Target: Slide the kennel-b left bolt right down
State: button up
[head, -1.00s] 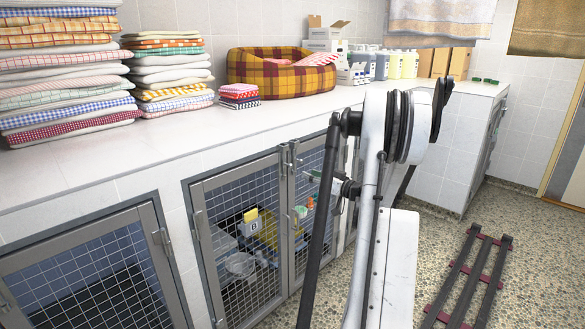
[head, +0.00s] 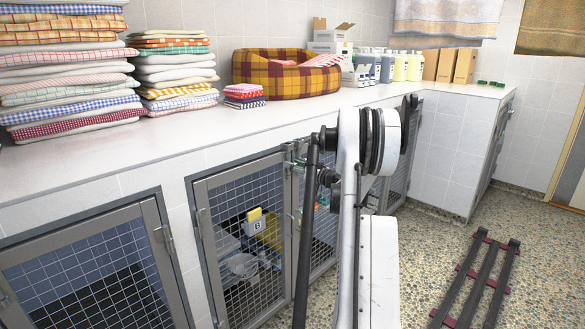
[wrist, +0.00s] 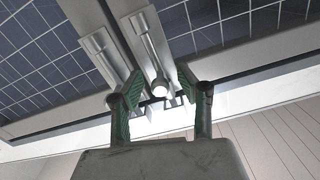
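Kennel B, with a yellow tag marked B (head: 255,222), has grey mesh doors (head: 240,235) under the counter. My gripper (head: 297,161) is at the top of the gap between its doors, small and partly covered by my arm in the head view. In the wrist view my gripper (wrist: 157,85) is open, with green finger pads spread apart. A metal bolt (wrist: 149,42) with a round pale end runs down between the fingertips. I see no clear contact with either pad. A second metal fitting (wrist: 101,46) lies close beside it, near the left finger.
The white counter (head: 90,165) above the doors carries folded towels (head: 175,70), a plaid pet bed (head: 285,80) and bottles. Another mesh kennel door (head: 90,270) is at the left. A dark slatted rack (head: 480,280) lies on the floor at right.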

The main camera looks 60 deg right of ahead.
jog(key=shift+w, duration=0.4)
grip_shut()
